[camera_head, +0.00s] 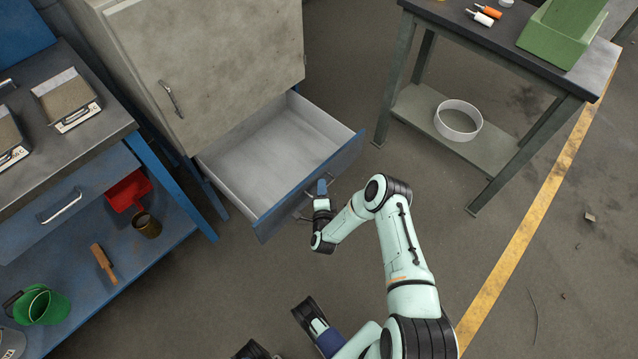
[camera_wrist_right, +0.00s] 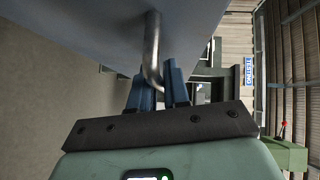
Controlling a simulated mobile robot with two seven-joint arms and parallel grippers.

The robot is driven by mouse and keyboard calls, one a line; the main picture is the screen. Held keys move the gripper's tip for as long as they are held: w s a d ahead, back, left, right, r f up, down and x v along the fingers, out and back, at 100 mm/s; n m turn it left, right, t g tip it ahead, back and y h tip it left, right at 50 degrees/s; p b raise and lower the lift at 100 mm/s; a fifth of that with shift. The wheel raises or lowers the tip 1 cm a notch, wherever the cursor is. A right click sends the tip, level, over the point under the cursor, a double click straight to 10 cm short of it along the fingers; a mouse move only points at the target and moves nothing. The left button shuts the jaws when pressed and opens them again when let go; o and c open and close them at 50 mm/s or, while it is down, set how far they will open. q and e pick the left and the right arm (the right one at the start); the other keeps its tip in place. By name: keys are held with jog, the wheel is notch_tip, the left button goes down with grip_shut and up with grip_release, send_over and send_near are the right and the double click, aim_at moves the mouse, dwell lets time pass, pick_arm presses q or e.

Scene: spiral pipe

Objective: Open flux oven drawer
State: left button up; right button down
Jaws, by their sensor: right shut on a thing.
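The oven (camera_head: 200,60) is a worn beige cabinet at the upper left in the head view, with its upper door closed. Its drawer (camera_head: 285,145) below is pulled out and looks empty, with pale inner walls and a blue front (camera_head: 310,188). My right gripper (camera_head: 322,188) is at the drawer front, shut on the drawer's metal handle (camera_head: 303,212). In the right wrist view, the blue fingers (camera_wrist_right: 160,88) close around the bent bar of the handle (camera_wrist_right: 152,50). My left gripper is not clearly visible; only arm parts show at the bottom.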

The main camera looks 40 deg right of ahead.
pick_arm(q)
jog(key=shift+s+d+r, duration=0.1)
jog(key=shift+s, duration=0.1)
pick_arm(e)
jog(key=shift+s+a, duration=0.1)
jog(key=shift+s, duration=0.1)
jog(key=c, duration=1.2)
grip_release()
jog(key=shift+s, duration=0.1)
pick_arm(q)
jog(key=s+r+g+p, duration=0.1)
jog(key=s+r+p, duration=0.2)
jog(key=r+p, duration=0.2)
jog(key=shift+s+d, duration=0.2)
jog(key=shift+d, duration=0.2)
pick_arm(e)
jog(key=shift+v, duration=6.65)
